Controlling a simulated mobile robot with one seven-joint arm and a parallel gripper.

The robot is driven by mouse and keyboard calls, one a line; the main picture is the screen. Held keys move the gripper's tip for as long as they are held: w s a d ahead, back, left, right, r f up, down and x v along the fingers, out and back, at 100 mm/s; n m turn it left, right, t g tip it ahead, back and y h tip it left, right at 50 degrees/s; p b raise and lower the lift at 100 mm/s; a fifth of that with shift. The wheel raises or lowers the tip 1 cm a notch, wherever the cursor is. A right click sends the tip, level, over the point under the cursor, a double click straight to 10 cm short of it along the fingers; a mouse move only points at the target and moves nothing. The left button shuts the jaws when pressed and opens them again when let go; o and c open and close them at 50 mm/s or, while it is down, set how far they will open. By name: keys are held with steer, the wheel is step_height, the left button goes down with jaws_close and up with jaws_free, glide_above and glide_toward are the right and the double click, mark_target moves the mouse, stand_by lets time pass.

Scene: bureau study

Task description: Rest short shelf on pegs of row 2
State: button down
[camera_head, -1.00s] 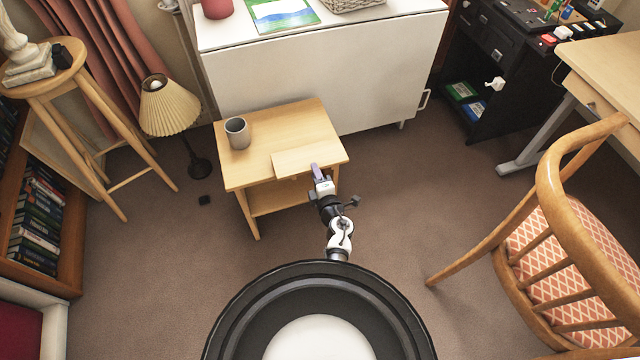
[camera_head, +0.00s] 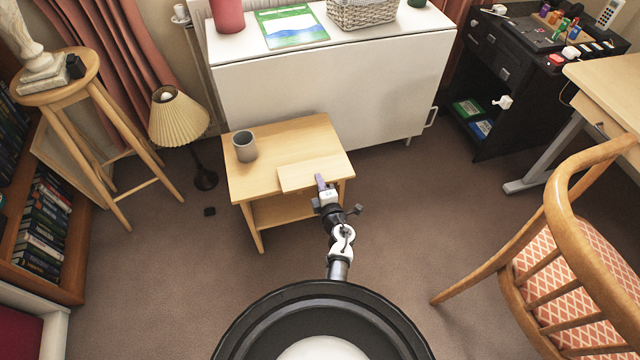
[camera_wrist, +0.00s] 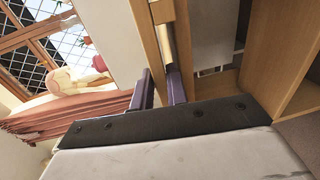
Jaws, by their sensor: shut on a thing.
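The short shelf appears to be a thin pale wooden board (camera_head: 308,175) at the front right of the small wooden side table (camera_head: 262,187). In the head view it overlaps the table top; I cannot tell whether it touches it. My gripper (camera_head: 322,184) is shut on the board's near edge. In the wrist view the dark purple fingers (camera_wrist: 160,88) stand on both sides of a narrow wooden strip (camera_wrist: 149,45), the board's edge. No pegs or peg rows can be made out in either view.
A grey mug (camera_head: 245,147) stands on the side table's left part. A white cabinet (camera_head: 330,90) is close behind. A black cabinet (camera_head: 490,75) with an open compartment stands at the back right. A wooden chair (camera_head: 560,250) is at the right; a lamp (camera_head: 180,120) is at the left.

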steer(key=shift+s, duration=0.1)
stand_by(0.3)
steer(key=shift+r+p, duration=1.7)
steer(key=shift+p, duration=0.25)
